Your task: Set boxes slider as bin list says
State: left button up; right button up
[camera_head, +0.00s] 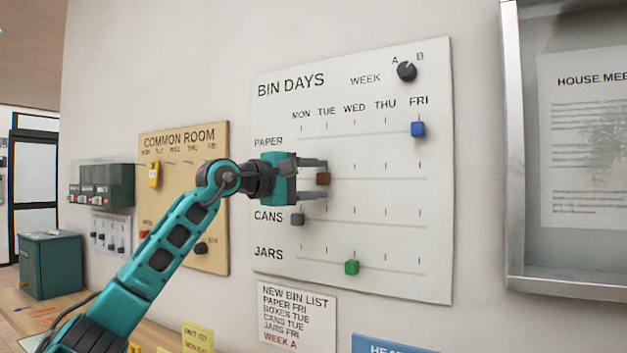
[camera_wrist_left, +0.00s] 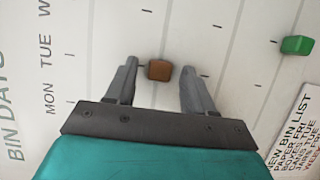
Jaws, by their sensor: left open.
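The brown slider (camera_head: 323,179) sits on the second row of the BIN DAYS board (camera_head: 390,80), roughly below TUE. That row's label is hidden behind my left gripper (camera_head: 326,179). The gripper is open, one finger above and one below the brown slider. In the left wrist view the brown slider (camera_wrist_left: 159,70) lies between the fingertips, with gaps visible on both sides. The new bin list (camera_head: 297,314) reads PAPER FRI, BOXES TUE, CANS TUE, JARS FRI, WEEK A. My right gripper is not in view.
The blue paper slider (camera_head: 418,129) is at FRI, the grey cans slider (camera_head: 297,219) near MON, the green jars slider (camera_head: 351,267) near WED. A black week knob (camera_head: 406,71) is at top right. The COMMON ROOM board (camera_head: 180,145) hangs left; a framed notice case (camera_head: 515,200) stands right.

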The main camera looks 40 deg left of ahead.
pick_arm(q)
jog(key=shift+s, duration=0.1)
jog(key=s+a+b, duration=0.2)
jog(key=s+b, duration=0.5)
jog(key=s, duration=0.5)
jog(key=shift+s+b, duration=0.3)
jog(key=shift+b, duration=0.1)
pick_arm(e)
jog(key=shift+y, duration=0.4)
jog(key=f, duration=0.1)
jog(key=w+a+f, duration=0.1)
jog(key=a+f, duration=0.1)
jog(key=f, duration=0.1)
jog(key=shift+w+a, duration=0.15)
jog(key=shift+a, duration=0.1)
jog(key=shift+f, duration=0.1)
